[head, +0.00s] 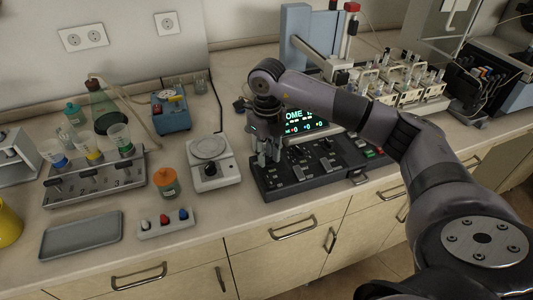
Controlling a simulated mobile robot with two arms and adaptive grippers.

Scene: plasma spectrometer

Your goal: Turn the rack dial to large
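A black control panel (310,178) with several switches and knobs lies on the bench, with a lit display (305,122) with green text behind it. My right gripper (267,160) points down over the panel's left end, its fingertips at or just above the surface. The fingers are small and dark here, so whether they are open or shut is unclear, as is any contact with a knob. I cannot make out which control is the rack dial; it may be hidden by the gripper. My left gripper is out of view.
A white hotplate-like device (212,172) stands just left of the panel. An orange-capped jar (167,182), a funnel rack (95,186) and a grey tray (82,235) are further left. Sample racks (400,90) stand behind my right arm. The bench front edge is close to the panel.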

